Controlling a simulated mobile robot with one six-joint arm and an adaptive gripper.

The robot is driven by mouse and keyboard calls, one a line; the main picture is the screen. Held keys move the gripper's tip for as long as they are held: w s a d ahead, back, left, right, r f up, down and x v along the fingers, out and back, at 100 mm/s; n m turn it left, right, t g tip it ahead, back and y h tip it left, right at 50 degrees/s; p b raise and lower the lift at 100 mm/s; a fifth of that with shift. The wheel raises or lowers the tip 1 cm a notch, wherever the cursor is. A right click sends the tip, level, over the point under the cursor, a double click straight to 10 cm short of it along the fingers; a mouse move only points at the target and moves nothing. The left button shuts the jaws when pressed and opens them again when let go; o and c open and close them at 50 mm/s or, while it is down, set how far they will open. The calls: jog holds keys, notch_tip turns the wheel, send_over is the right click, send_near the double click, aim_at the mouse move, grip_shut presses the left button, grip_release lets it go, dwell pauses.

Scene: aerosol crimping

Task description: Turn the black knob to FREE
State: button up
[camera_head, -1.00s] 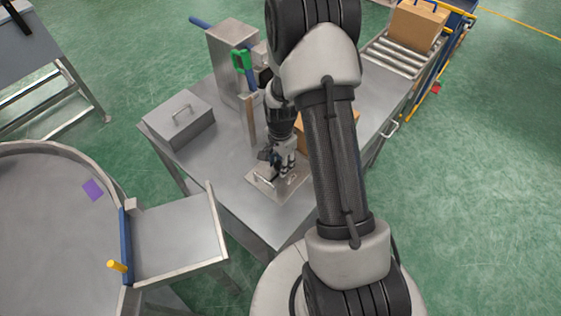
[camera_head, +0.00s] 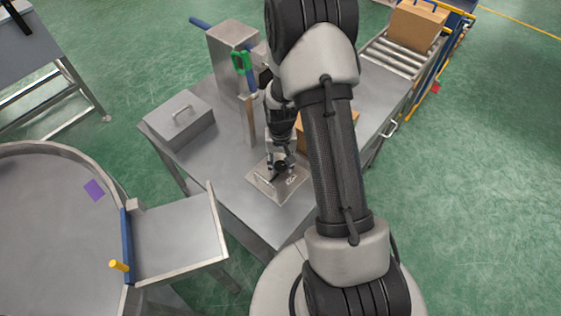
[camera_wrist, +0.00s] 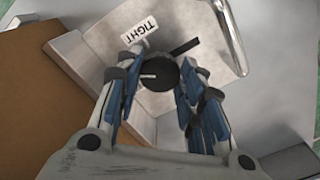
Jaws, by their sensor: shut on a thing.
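The black knob (camera_wrist: 160,76) is round, with a white line pointing left and a dark bar sticking out to the upper right. It sits on a metal plate (camera_wrist: 105,45), which also shows in the head view (camera_head: 262,187). A white label reading TIGHT (camera_wrist: 140,29) lies just above the knob in the wrist view. I see no FREE label that I can read. My gripper (camera_wrist: 161,78) has its blue-padded fingers on both sides of the knob and is shut on it. In the head view my gripper (camera_head: 280,164) is down at the plate.
The plate has a metal handle (camera_wrist: 228,35) near the fingers. On the steel table (camera_head: 235,190) stand a lidded metal box (camera_head: 180,122), a tall metal block (camera_head: 232,60) and a brown box (camera_head: 312,127) partly behind my arm. Clear tabletop lies left of the plate.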

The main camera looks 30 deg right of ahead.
aim_at(281, 165)
jog(key=n, duration=0.6)
jog(key=shift+n, duration=0.3)
dwell(0.4)
jog(key=o, duration=1.1)
jog(key=shift+c, duration=0.2)
notch_tip(281, 165, up, 12)
